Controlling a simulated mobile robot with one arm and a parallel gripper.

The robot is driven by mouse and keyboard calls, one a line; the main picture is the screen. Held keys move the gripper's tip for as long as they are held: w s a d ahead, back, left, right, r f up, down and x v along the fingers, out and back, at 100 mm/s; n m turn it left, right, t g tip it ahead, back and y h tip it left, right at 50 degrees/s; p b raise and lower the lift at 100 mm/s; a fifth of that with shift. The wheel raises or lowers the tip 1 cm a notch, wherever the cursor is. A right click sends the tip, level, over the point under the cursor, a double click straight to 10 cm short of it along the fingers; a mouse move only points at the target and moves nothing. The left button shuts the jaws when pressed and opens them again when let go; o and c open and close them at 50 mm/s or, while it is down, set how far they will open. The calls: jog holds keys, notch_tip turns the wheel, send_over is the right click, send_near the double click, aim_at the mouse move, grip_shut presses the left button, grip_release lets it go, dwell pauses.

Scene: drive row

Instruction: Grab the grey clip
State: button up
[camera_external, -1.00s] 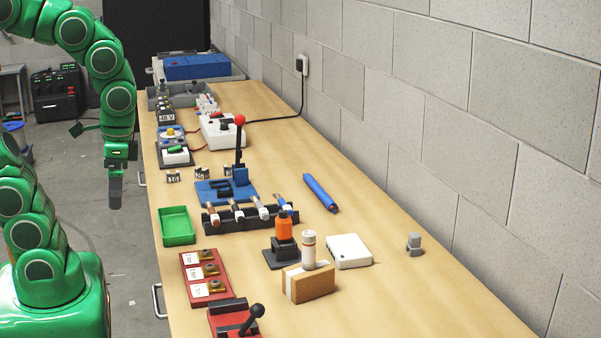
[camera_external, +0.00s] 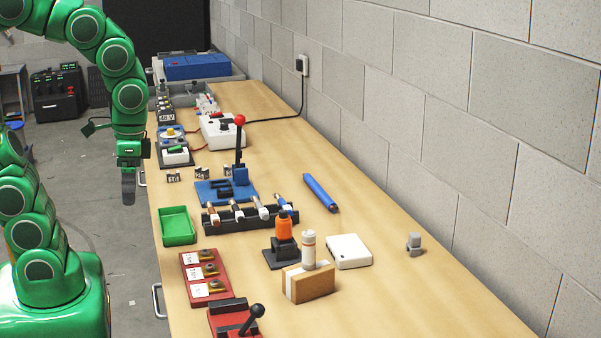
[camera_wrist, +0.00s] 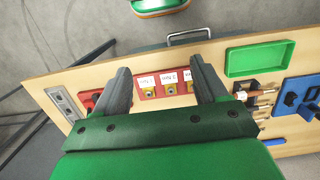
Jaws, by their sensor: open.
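A small grey clip (camera_external: 414,243) stands on the bench at the right in the external view, near the wall and apart from other things. My gripper (camera_external: 129,188) hangs beside the bench's left edge, far from the clip, pointing down. In the wrist view my gripper (camera_wrist: 160,88) shows two grey fingers spread apart with nothing held between them. I cannot make out the grey clip in the wrist view.
Between my gripper and the clip stand a green tray (camera_external: 178,226), a black rack (camera_external: 250,217), an orange bottle (camera_external: 285,227), a brown box (camera_external: 309,284) and a white box (camera_external: 349,251). A blue cylinder (camera_external: 320,193) lies behind. Bench space around the clip is clear.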

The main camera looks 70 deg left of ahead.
jog(key=w+t, duration=0.2)
jog(key=w, duration=1.8)
jog(key=m+t, duration=0.2)
jog(key=t, duration=0.2)
send_over(410, 237)
jog(key=s, duration=0.3)
notch_tip(410, 237, down, 15)
jog(key=shift+w+a+f+h, duration=0.15)
jog(key=shift+w+f, duration=0.05)
jog(key=shift+f, duration=0.35)
jog(key=shift+w+a+f+h, duration=0.1)
jog(key=shift+w+f+h, duration=0.1)
jog(key=shift+f, duration=0.35)
jog(key=shift+w+d+f, duration=0.25)
jog(key=shift+w+f, duration=0.55)
jog(key=shift+f, duration=0.3)
jog(key=shift+x, duration=1.2)
jog(key=c, duration=1.1)
